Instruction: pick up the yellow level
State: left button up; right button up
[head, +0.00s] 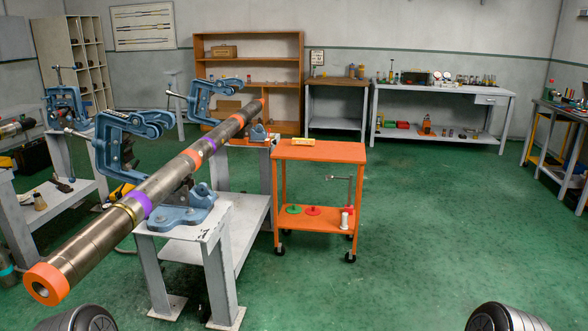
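A small yellow bar, which looks like the yellow level (303,142), lies on the top of the orange cart (320,153), near its back left edge. It is small in the picture, so its details are hard to tell. Neither of my grippers shows in the head view. Only dark rounded parts of my arms show at the bottom left and bottom right corners, well apart from the cart.
A long steel pipe (172,185) with orange and purple bands rests in blue vises (183,207) on grey stands, left of the cart. The cart's lower shelf (317,219) holds a few small items. Green floor (430,240) is open right of the cart. Benches line the back wall.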

aim_at(295, 141)
jog(key=i+l, duration=0.2)
jog(key=i, duration=0.35)
jog(key=i+l, duration=0.2)
jog(key=i, duration=0.3)
jog(key=i+l+u, duration=0.1)
jog(key=i, duration=0.45)
jog(key=i+l, duration=0.35)
jog(key=i, duration=0.15)
jog(key=i+l, duration=0.25)
jog(key=i, duration=0.3)
jog(key=j+u, duration=0.05)
